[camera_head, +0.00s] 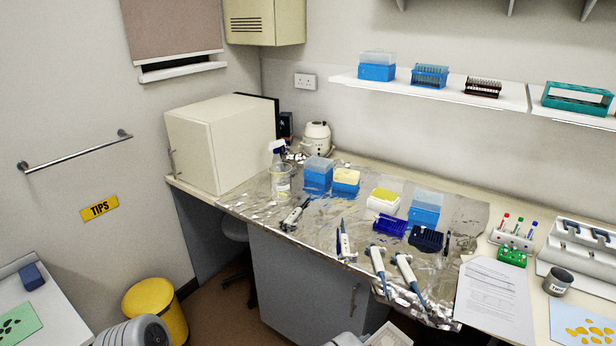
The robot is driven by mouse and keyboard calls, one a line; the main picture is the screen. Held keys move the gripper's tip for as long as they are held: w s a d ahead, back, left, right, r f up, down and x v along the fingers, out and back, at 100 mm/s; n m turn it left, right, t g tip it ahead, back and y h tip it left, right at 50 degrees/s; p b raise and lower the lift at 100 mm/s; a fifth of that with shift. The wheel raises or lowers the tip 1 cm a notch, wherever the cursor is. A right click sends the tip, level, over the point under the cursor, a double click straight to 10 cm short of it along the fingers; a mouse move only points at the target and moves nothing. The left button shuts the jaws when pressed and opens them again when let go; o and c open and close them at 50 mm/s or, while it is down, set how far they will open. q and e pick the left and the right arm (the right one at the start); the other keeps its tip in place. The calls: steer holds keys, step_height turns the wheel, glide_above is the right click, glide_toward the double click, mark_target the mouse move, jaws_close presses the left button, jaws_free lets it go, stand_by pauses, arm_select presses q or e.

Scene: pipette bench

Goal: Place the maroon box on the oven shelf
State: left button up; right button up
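A small dark maroon rack-like box (483,87) stands on the white wall shelf (510,95), right of a blue rack. It is the only maroon thing I can make out. A cream cabinet (215,145), which looks like the oven, stands on the bench's far left end. Its handled front faces left and looks shut, so no shelf inside it shows.
Foil (300,235) covers the middle bench, crowded with tip boxes, pipettes and a spray bottle (278,160). A teal rack (577,98) sits right on the wall shelf. A yellow bin (157,308) stands on the floor. A towel rail (75,152) crosses the left wall.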

steer(key=shift+s+d+r, duration=0.1)
steer(key=shift+s, duration=0.25)
steer(key=r+n+t+y, duration=0.1)
steer(key=r, duration=0.1)
steer(key=w+r+n+t+y, duration=0.1)
steer(key=r+n+y, duration=0.1)
steer(key=r, duration=0.1)
steer(key=w+r+n+t+y, duration=0.1)
steer(key=r+n+y, duration=0.1)
steer(key=r, duration=0.1)
steer(key=shift+d+t, duration=0.15)
steer(key=shift+t, duration=0.15)
steer(key=shift+s+r+n+t+y, duration=0.1)
steer(key=shift+r+n+t+y, duration=0.3)
steer(key=shift+r+n+y, duration=0.4)
steer(key=shift+a+f, duration=0.1)
steer(key=shift+a, duration=0.1)
steer(key=shift+d, duration=0.15)
